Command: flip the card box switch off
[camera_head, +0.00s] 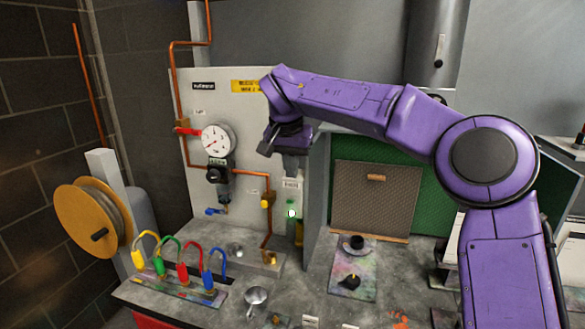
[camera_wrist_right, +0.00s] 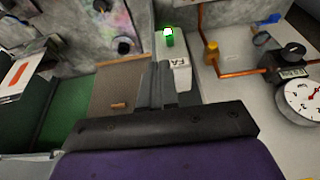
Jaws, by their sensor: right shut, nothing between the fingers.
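My right gripper (camera_head: 287,138) reaches in from the right, up against the pale panel beside the spray booth. It is shut with nothing between its fingers, and its dark body crosses the right wrist view (camera_wrist_right: 158,122). A lit green indicator (camera_head: 291,213) glows below the label and shows in the right wrist view (camera_wrist_right: 168,37). The card box switch itself is hidden or too small to make out, so its position and any contact cannot be told. My left gripper is out of view.
A round gauge (camera_head: 216,139) and copper pipe (camera_head: 267,205) are left of the gripper. The booth holds a brown filter panel (camera_head: 365,205) at right.

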